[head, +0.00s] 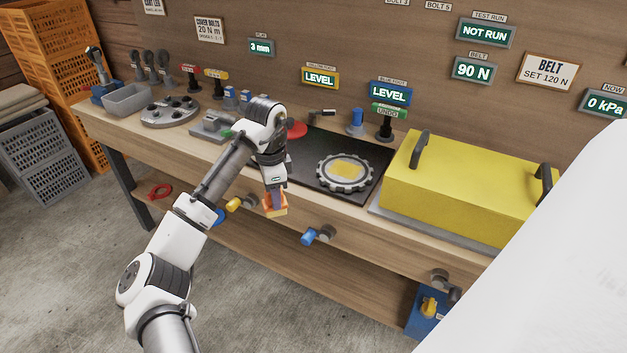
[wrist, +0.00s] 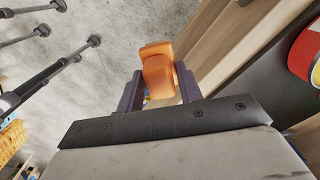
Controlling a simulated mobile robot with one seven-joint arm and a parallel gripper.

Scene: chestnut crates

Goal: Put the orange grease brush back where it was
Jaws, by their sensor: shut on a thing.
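The orange grease brush (head: 275,205) is held in my gripper (head: 274,194), in front of the workbench's front edge. In the wrist view the orange block of the brush (wrist: 158,72) sits between the two dark fingers of my gripper (wrist: 160,85), which are shut on it. Its lower parts and bristles are hidden or too small to tell. In the head view it hangs near the bench's front face, close to a yellow knob (head: 234,204). Whether it touches the bench cannot be told.
A blue knob (head: 310,237) sticks out of the bench front to the right. A black mat (head: 315,182) with a grey gear ring (head: 345,172) lies on the bench. A large yellow cover (head: 455,185) stands at right. Orange crates (head: 50,50) stand at far left.

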